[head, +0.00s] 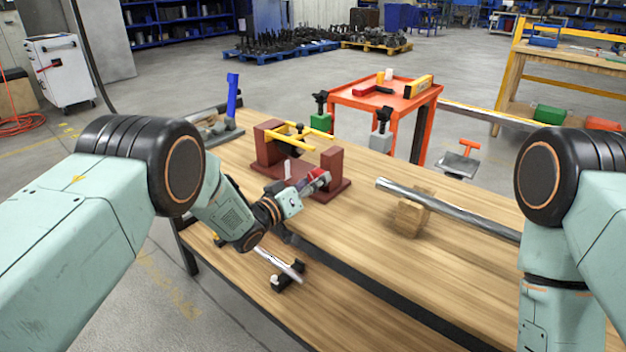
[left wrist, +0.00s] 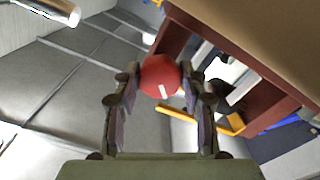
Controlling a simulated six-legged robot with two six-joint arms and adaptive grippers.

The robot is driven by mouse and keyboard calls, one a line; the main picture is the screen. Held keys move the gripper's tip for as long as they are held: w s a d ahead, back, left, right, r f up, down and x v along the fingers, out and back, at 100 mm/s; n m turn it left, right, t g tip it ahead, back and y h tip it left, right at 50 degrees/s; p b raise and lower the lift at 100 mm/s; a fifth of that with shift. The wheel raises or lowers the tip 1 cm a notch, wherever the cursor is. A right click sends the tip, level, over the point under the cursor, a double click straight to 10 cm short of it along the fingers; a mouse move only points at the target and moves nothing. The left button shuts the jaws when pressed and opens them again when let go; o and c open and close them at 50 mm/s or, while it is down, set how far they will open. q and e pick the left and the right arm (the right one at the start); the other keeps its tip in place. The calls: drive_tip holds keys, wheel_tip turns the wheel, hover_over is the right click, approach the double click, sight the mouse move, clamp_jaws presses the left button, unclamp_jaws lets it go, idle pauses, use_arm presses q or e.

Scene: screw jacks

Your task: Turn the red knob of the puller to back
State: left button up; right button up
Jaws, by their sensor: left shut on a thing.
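The puller (head: 334,172) is a dark red frame with yellow bars and stands on the wooden bench. Its red knob (head: 321,175) is on the front side, partly covered by my left gripper (head: 308,186). In the left wrist view the round red knob (left wrist: 160,76), with a small white mark, sits between the fingertips of my left gripper (left wrist: 160,84). The fingers are shut on it from both sides. A yellow bar (left wrist: 232,124) and dark red uprights of the puller show behind. My right arm is at the right of the head view; its gripper is out of frame.
A metal bar (head: 455,212) rests on a wooden block (head: 410,218) to the right of the puller. Black and green jacks (head: 320,121) stand behind it. A red cart (head: 390,99) stands beyond the bench. The bench front right is clear.

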use_arm(q)
drive_tip(key=n+p, duration=0.1)
drive_tip(key=n, duration=0.5)
drive_tip(key=shift+r, duration=0.1)
drive_tip(key=n, duration=0.5)
drive_tip(key=shift+r+n+p, duration=0.1)
drive_tip(key=shift+n+p, duration=0.2)
drive_tip(key=shift+n, duration=0.1)
drive_tip(key=n, duration=1.1)
drive_tip(key=shift+n+p, duration=0.3)
drive_tip(key=shift+p, duration=0.1)
drive_tip(key=o, duration=1.1)
drive_tip(key=shift+o, duration=0.2)
